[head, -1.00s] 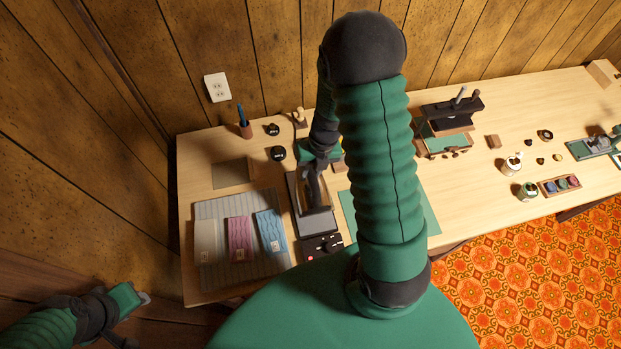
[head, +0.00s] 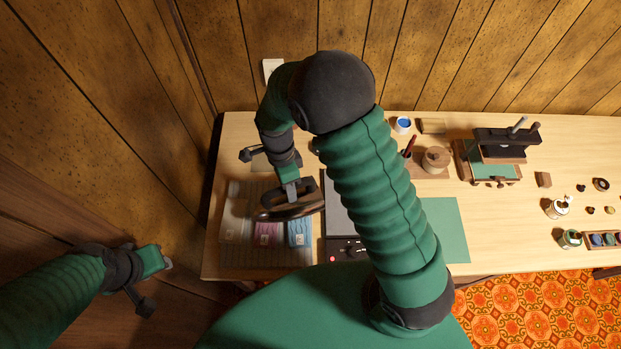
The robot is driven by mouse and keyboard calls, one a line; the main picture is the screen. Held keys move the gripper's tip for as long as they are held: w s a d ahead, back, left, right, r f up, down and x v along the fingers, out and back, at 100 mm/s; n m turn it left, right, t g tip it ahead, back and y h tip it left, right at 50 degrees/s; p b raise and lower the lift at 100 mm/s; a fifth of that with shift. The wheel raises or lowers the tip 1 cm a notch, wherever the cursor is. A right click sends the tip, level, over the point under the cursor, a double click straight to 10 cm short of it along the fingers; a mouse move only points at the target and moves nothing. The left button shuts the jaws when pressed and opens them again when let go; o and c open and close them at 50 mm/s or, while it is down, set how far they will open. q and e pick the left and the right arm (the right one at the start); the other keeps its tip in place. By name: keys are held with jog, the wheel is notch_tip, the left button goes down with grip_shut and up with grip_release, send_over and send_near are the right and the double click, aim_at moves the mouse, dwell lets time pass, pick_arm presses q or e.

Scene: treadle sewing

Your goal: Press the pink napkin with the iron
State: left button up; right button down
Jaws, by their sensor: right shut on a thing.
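My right gripper (head: 292,190) is shut on the handle of the iron (head: 288,211), a dark, pointed body. The iron is over the upper part of the napkin row; I cannot tell whether it touches. The pink napkin (head: 265,236) lies on the grey striped pad (head: 262,262); its lower part shows, and the iron and gripper cover the rest. A blue napkin (head: 299,238) lies to its right and a pale one (head: 232,230) to its left. My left gripper (head: 156,284) is open and empty off the table's left side.
The iron's stand (head: 338,214), with a control box (head: 345,250), is right of the pad, partly behind my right arm. A green mat (head: 449,225) lies farther right. A dark press (head: 505,145), jars and small pots stand on the right of the table (head: 490,240).

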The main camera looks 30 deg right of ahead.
aim_at(261, 213)
jog(key=a+n, duration=0.2)
jog(key=n, duration=0.1)
jog(key=a+n+h, duration=0.1)
jog(key=a+n, duration=0.2)
jog(key=n, duration=0.1)
jog(key=a+n, duration=0.3)
jog(key=n, duration=0.1)
jog(key=shift+w+t+h+b, duration=0.15)
jog(key=shift+t+h+b, duration=0.15)
jog(key=shift+t+h, duration=0.1)
jog(key=shift+a+f+n, duration=0.1)
jog(key=shift+a+n, duration=0.4)
jog(key=shift+n, duration=0.3)
notch_tip(261, 213, down, 6)
jog(key=b, duration=0.5)
jog(key=shift+f, duration=0.4)
jog(key=shift+f+b, duration=0.1)
jog(key=shift+b, duration=0.2)
dwell(1.5)
dwell(1.5)
